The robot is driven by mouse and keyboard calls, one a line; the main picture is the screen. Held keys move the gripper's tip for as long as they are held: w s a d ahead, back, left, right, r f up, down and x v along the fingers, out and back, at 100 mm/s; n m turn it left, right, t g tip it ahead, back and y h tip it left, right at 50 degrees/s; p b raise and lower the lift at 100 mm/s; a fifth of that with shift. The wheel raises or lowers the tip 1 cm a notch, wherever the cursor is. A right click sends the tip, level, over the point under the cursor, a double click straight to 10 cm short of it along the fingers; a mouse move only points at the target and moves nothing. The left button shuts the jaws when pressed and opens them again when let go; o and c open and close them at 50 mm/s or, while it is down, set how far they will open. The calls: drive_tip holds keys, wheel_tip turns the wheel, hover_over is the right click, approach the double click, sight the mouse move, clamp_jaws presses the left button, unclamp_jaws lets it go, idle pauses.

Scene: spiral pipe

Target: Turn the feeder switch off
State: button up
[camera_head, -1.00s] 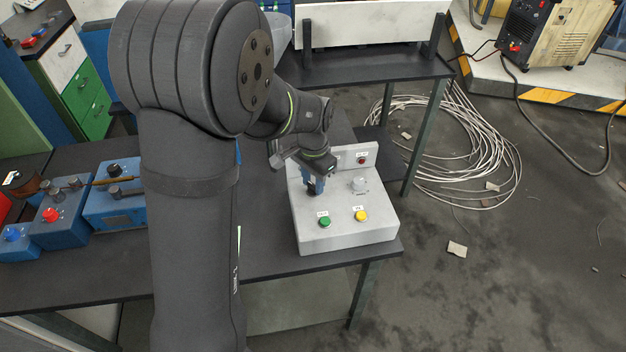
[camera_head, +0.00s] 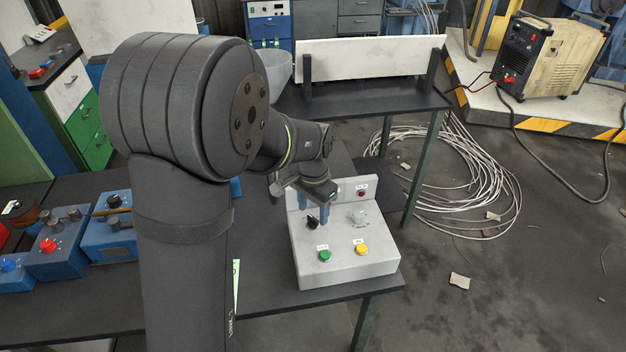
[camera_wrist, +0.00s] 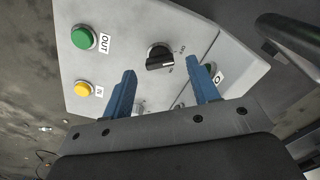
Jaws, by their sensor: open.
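A light grey control box (camera_head: 347,268) stands on the dark table in the head view. A black rotary switch (camera_head: 311,222) is on its sloped top; the wrist view shows this black switch (camera_wrist: 160,57) with small labels beside it, too small to read surely. My gripper (camera_head: 314,212) is open and empty, its two blue fingers apart just above the switch. In the wrist view my gripper (camera_wrist: 161,68) has a finger on either side of the switch in the picture, with no visible contact. I cannot read a feeder label.
The box also bears a green button (camera_head: 324,255), a yellow button (camera_head: 361,249), a grey knob (camera_head: 358,215) and a red button (camera_head: 361,192) on its upright back panel. Blue boxes (camera_head: 57,255) stand at the left. A white panel (camera_head: 375,57) stands behind.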

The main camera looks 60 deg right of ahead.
sight(313, 218)
wheel_tip(313, 218, up, 16)
drive_tip(key=shift+f, duration=0.2)
drive_tip(key=shift+f, duration=0.1)
idle(0.5)
wheel_tip(313, 218, down, 17)
drive_tip(key=shift+f, duration=0.15)
idle(0.5)
